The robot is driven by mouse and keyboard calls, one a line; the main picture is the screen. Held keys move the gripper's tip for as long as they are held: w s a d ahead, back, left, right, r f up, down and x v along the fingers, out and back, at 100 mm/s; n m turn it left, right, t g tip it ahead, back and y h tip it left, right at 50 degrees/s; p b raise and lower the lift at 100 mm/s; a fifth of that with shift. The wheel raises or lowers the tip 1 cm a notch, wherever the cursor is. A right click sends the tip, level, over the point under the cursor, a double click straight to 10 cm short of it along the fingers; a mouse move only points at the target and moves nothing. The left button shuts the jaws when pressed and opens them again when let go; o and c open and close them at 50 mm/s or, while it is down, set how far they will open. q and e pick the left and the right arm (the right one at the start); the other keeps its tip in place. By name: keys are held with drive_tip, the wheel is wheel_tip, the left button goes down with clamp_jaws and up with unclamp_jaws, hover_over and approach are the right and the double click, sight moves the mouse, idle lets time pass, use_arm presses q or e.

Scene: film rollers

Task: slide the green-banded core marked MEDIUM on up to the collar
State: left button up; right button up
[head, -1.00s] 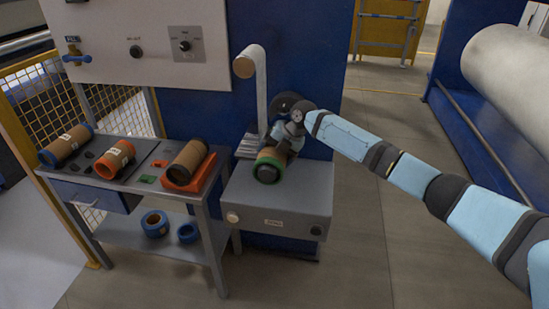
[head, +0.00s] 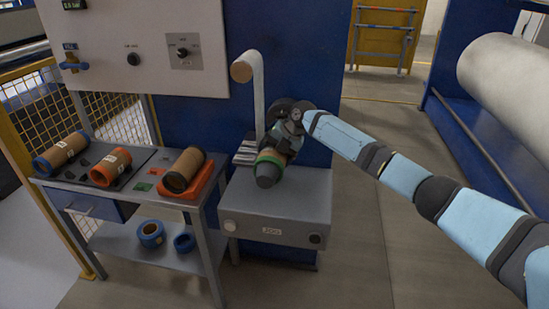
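The brown core with a green band (head: 270,158) is around the dark grey shaft (head: 267,177) above the grey machine box. The shaft's blunt end sticks out of the core towards me. The core's green band is at its near end. My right gripper (head: 286,143) reaches in from the right and is shut on the core's body behind the band; its fingertips are partly hidden. The collar and the core's far end are hidden behind my gripper, so I cannot tell whether they touch. The MEDIUM marking is not readable. My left gripper is not in view.
A grey table (head: 215,172) at left holds a blue-banded core (head: 62,152), an orange-banded core (head: 111,165) and a dark-ended core (head: 186,168) on an orange cradle (head: 207,185). Blue rings (head: 150,232) lie on its lower shelf.

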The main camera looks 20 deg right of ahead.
drive_tip(key=shift+w+d+b, duration=0.4)
drive_tip(key=shift+w+d, duration=0.05)
drive_tip(key=shift+w, duration=0.2)
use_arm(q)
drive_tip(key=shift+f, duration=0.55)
use_arm(e)
drive_tip(key=shift+r, duration=0.1)
drive_tip(key=o, duration=0.8)
drive_tip(key=shift+w+d, duration=0.1)
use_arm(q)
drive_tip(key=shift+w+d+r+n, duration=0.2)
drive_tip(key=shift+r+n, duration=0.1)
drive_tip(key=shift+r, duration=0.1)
use_arm(e)
drive_tip(key=v, duration=1.3)
drive_tip(key=shift+d+r, duration=0.15)
drive_tip(key=shift+r, duration=0.2)
